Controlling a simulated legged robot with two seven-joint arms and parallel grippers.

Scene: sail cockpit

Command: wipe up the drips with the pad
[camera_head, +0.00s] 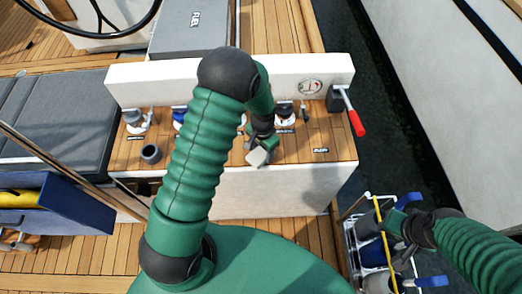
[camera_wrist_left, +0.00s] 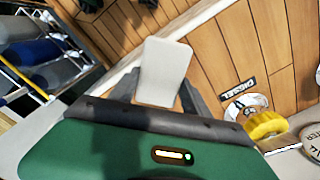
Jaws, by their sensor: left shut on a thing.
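My left gripper (camera_head: 261,148) is shut on a pale, flat pad (camera_head: 257,157) above the front part of the wooden console top (camera_head: 300,148). In the left wrist view the pad (camera_wrist_left: 164,72) sticks out between the two dark fingers of my left gripper (camera_wrist_left: 162,95). I cannot tell whether the pad touches the wood. I cannot make out any drips in either view. My right gripper (camera_head: 408,228) is over the rack at the lower right, and its jaws are unclear.
A dark cup (camera_head: 150,153) stands at the console's left. A red-handled lever (camera_head: 355,122) is at its right end. A rack (camera_head: 352,238) holds grey and blue cylinders. Dark water lies to the right.

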